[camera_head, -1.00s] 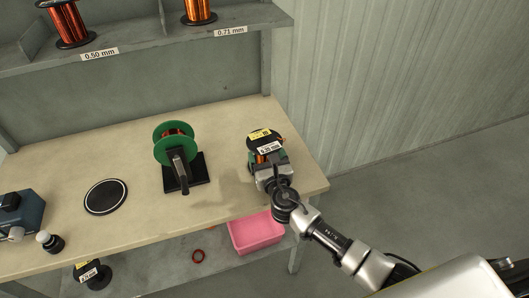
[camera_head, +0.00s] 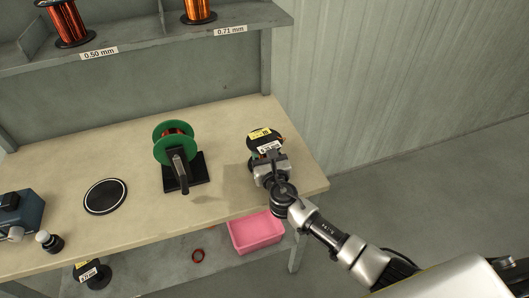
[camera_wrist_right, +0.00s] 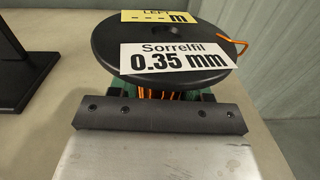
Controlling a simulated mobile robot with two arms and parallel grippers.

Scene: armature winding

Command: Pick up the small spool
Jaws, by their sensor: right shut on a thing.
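The small spool (camera_head: 260,137) has black flanges, orange wire and a label reading "Sorrelfil 0.35 mm". It is at the right end of the beige bench. It looks upright, and its top flange and label fill the upper part of the right wrist view (camera_wrist_right: 165,38). My right gripper (camera_head: 268,156) is shut on the spool below the top flange. Green finger parts show on both sides of the wire in the right wrist view. The spool's lower part is hidden, so I cannot tell whether it touches the bench. My left gripper is not in view.
A green spool (camera_head: 160,150) on a black stand (camera_head: 198,171) is left of the gripper. A round black pad (camera_head: 106,196) and a blue device (camera_head: 22,208) are further left. A pink bin (camera_head: 256,233) and another spool (camera_head: 94,274) are on the lower shelf.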

